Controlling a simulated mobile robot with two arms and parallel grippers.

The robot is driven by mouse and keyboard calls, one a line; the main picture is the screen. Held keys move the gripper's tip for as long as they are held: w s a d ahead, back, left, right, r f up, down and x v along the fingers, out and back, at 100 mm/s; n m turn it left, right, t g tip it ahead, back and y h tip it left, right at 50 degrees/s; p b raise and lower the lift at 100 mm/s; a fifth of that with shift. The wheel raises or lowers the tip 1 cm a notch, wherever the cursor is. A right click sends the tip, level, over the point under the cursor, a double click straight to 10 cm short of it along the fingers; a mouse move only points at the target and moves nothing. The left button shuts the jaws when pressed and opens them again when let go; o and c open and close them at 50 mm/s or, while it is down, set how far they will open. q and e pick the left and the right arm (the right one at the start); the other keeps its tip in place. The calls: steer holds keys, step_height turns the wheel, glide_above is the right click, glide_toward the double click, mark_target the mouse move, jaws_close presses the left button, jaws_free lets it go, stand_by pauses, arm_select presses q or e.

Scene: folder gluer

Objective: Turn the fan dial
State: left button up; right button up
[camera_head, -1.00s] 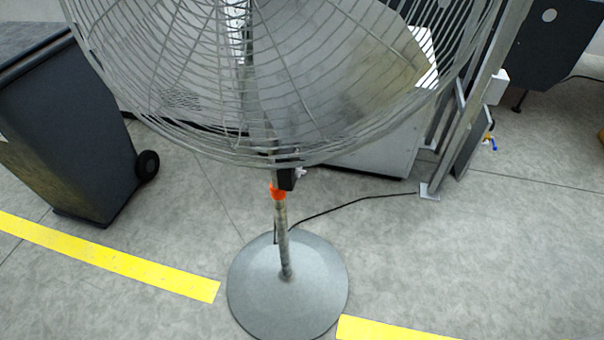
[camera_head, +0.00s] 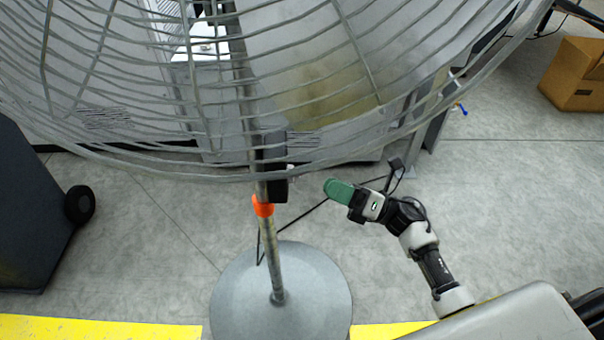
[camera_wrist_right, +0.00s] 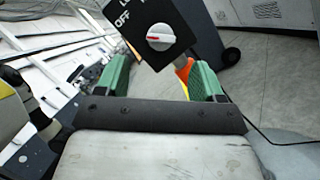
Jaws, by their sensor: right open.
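The fan dial (camera_wrist_right: 160,37) is a white round knob with a red line, on a black control box (camera_wrist_right: 150,22) lettered "OFF" and "LO". In the head view the box (camera_head: 277,188) sits on the fan's pole below the wire cage, above an orange collar (camera_head: 262,206); the dial's face cannot be made out there. My right gripper (camera_head: 332,200) is to the right of the box, apart from it. In the right wrist view its two green fingers (camera_wrist_right: 160,75) are spread, with the dial ahead between and beyond them. My left gripper is not in view.
The fan cage (camera_head: 300,90) fills the upper head view. The round fan base (camera_head: 240,300) stands on the grey floor near yellow tape (camera_head: 100,328). A dark wheeled bin (camera_head: 30,220) is at left, a cardboard box (camera_head: 578,75) at upper right. A black cable runs behind the pole.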

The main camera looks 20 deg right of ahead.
mark_target(295, 174)
steer(key=x, duration=0.7)
steer(key=shift+p, duration=0.45)
steer(key=c, duration=0.9)
